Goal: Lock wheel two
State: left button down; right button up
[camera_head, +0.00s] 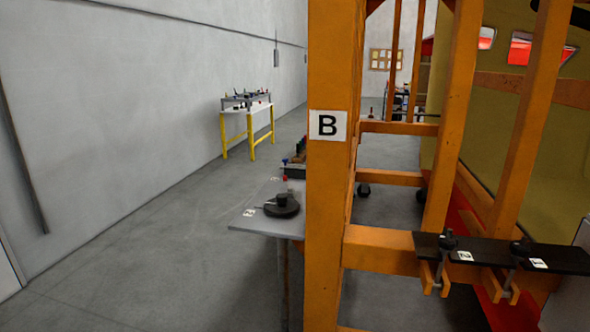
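A black bar (540,255) on the orange frame at the lower right carries two white labels. The left label (465,256) appears to read 2 and the right label (539,263) appears to read 1. A dark knob or handwheel (447,241) on a threaded rod stands beside the left label. A similar knob (520,247) stands beside the right label. Orange forked brackets sit under both. I cannot tell whether either knob is tightened. Neither of my grippers is in view.
An orange post (329,200) with a B sign (327,125) stands in the middle. Left of it, a grey table (247,221) holds a round black part (281,206). A yellow-legged table (236,122) stands farther back. The grey floor (150,260) at left is clear.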

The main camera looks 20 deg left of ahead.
aim_at(289, 189)
jog(key=i+j+z, duration=0.15)
jog(key=j, duration=0.25)
jog(key=i+j+z, duration=0.1)
jog(key=i+j, duration=0.25)
jog(key=i+j+z, duration=0.15)
jog(key=j, duration=0.45)
jog(key=i+j+z, duration=0.1)
jog(key=i+j, duration=0.15)
jog(key=j, duration=0.2)
jog(key=i+j+z, duration=0.15)
jog(key=j, duration=0.35)
jog(key=i+j+z, duration=0.1)
jog(key=j, duration=0.45)
jog(key=i+j+z, duration=0.15)
jog(key=j, duration=0.35)
jog(key=i+j+z, duration=0.1)
jog(key=j, duration=0.45)
jog(key=i, duration=0.05)
